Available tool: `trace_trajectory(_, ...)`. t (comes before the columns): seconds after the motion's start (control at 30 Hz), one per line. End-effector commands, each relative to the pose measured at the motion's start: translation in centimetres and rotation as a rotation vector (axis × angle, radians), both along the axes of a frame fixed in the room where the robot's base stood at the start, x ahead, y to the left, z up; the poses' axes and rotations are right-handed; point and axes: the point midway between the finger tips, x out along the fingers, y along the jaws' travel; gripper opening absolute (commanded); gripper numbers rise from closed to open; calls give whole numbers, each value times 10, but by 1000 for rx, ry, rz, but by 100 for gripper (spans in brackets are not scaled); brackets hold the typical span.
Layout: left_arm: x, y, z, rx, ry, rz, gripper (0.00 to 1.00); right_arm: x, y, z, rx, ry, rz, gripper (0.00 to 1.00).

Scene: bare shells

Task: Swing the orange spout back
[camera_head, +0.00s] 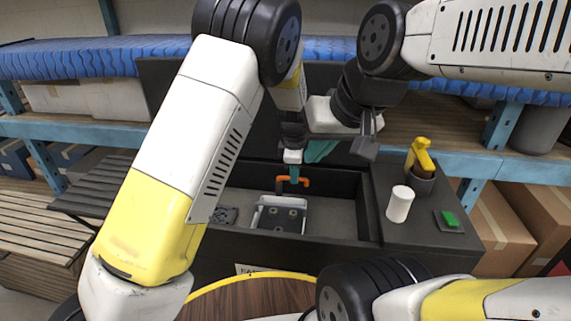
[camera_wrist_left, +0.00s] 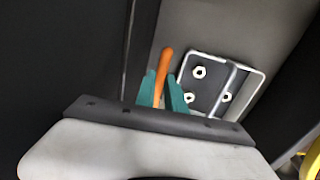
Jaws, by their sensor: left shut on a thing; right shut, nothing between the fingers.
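The orange spout (camera_head: 305,182) shows in the head view over the dark basin, partly hidden by my left gripper (camera_head: 294,178). In the left wrist view the spout (camera_wrist_left: 164,66) is a slim orange bar between the teal fingers of my left gripper (camera_wrist_left: 161,92). That gripper is shut on it. My right gripper (camera_head: 368,128) is shut and empty, in the air above and to the right of the spout. The spout's base is hidden in both views.
A light-rimmed rack (camera_head: 262,217) stands in the basin below the spout; it also shows in the wrist view (camera_wrist_left: 262,80). On the right ledge are a white cup (camera_head: 398,204), a yellow spray bottle (camera_head: 419,156) in a dark holder and a green block (camera_head: 450,218).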

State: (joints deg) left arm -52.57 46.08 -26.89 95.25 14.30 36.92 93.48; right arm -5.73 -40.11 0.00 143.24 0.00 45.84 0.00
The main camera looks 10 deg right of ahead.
Motion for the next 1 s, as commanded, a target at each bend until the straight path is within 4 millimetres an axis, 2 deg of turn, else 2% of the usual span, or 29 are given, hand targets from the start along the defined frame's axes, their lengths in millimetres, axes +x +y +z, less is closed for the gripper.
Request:
trace_trajectory(0.17,2,-1,1,-3,-5,2,0,0,0,0,0,0,0,0)
trace_trajectory(0.2,2,-1,1,-4,-5,2,16,0,0,0,0,0,0,0)
trace_trajectory(0.3,1,-1,1,-3,-4,2,36,0,0,0,0,0,0,0)
trace_trajectory(0.67,0,0,3,-2,-3,0,36,0,0,0,0,0,0,0)
trace_trajectory(0.77,-1,0,14,-3,-4,0,36,0,0,0,0,0,0,0)
trace_trajectory(1.0,-9,2,55,-4,-5,0,36,0,0,0,0,0,0,0)
